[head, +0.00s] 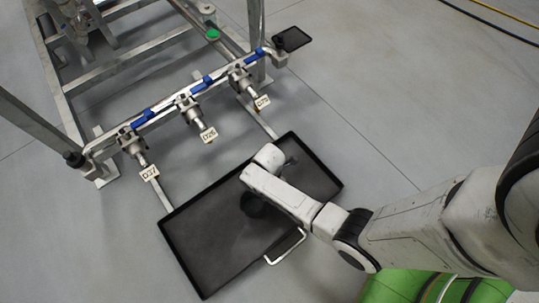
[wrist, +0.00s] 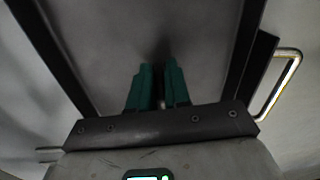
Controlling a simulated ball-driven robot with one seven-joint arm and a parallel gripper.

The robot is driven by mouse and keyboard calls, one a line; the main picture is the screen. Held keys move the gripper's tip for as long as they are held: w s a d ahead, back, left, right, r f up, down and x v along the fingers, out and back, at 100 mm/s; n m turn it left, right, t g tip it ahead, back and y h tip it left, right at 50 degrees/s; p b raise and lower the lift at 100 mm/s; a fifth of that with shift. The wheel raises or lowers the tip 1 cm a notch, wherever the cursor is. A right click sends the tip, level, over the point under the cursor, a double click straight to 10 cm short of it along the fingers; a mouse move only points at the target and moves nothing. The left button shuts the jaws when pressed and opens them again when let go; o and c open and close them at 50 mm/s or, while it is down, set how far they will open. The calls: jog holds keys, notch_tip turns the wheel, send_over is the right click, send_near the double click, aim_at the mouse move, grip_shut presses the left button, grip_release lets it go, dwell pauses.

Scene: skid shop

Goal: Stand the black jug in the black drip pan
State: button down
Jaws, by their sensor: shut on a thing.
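The black drip pan (head: 207,239) lies flat on the floor, a long shallow rectangle with a raised rim and a pale wire handle (head: 288,248). In the wrist view its dark floor (wrist: 105,50) and side rims are ahead of me. My gripper (wrist: 159,80) is over the pan, its green fingers close together with a narrow piece between them. A dark rounded shape (head: 252,207) beside my arm over the pan looks like the black jug, mostly hidden and hard to part from shadow. I cannot tell whether it touches the pan floor.
A metal skid frame (head: 165,104) stands behind the pan, with several tagged valves, one tag (head: 149,173) near the pan's left end. A small black tray (head: 292,39) sits at its right corner. Floor at upper right is clear, except for cables (head: 490,15).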

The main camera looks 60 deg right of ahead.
jog(key=shift+w+d+f+b, duration=0.1)
jog(key=shift+w+f+b, duration=0.1)
jog(key=shift+f+b, duration=0.4)
jog(key=shift+w+a+f+b, duration=0.15)
jog(key=shift+f+b, duration=0.2)
jog(key=shift+f, duration=0.5)
jog(key=shift+w+d+f+b, duration=0.2)
jog(key=shift+f+b, duration=0.3)
jog(key=shift+f, duration=0.2)
jog(key=shift+f, duration=0.15)
jog(key=c, duration=1.1)
grip_release()
notch_tip(320, 180, up, 12)
jog(key=p, duration=0.7)
jog(key=s+r+m, duration=0.3)
jog(key=r+m, duration=0.2)
jog(key=r, duration=0.2)
jog(key=s+a+r+m+t, duration=0.1)
jog(key=s+r+m, duration=0.3)
jog(key=r, duration=0.3)
jog(key=s+a+r+m, duration=0.1)
jog(key=s+r+m, duration=0.3)
jog(key=r+m, duration=0.2)
jog(key=shift+a+r+m+t, duration=0.1)
jog(key=shift+r+m+t, duration=0.3)
jog(key=shift+r, duration=0.25)
